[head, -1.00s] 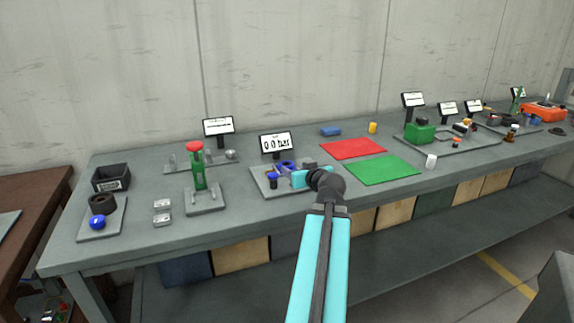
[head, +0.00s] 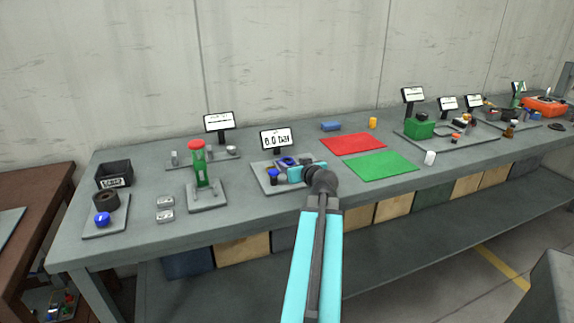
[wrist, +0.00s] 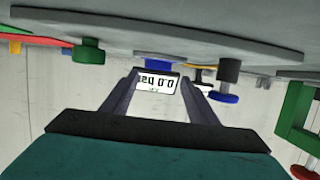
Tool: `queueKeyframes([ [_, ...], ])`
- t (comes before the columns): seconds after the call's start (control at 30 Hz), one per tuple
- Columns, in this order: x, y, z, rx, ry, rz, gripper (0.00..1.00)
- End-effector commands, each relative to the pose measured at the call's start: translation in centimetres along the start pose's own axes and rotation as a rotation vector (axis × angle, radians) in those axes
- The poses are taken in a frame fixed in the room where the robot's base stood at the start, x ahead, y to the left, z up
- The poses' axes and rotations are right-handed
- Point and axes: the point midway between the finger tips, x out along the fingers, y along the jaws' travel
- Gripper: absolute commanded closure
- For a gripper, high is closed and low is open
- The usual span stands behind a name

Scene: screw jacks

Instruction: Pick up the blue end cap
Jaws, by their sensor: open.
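A low blue round part (head: 287,162), which looks like the end cap, sits on a small grey plate (head: 262,181) in front of the pressure display. In the upside-down wrist view this blue part (wrist: 172,63) shows ahead, between the finger directions. A dark post with a blue top (head: 272,175) stands beside it; the wrist view shows that blue top (wrist: 222,98) outside the fingers. My gripper (wrist: 160,80) is open and empty, low over the bench. In the head view my gripper (head: 291,174) is at the plate's right side, and its body hides part of the plate.
The pressure display (head: 276,140) stands behind the plate. A green-framed jack with a red top (head: 199,165) stands to the left. A red mat (head: 352,144) and a green mat (head: 381,167) lie to the right. A green knob (wrist: 88,51) is near the fingers in the wrist view.

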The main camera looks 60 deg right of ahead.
Motion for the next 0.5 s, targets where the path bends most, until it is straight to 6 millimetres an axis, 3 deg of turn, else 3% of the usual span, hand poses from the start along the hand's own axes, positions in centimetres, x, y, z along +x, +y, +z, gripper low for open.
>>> queueKeyframes([
  [0.27, 0.4, 0.1, -0.1, 0.0, 0.0, 0.0, 0.46],
  [0.5, 2.5, 0.1, -0.1, 0.0, -0.001, 0.0, 0.46],
])
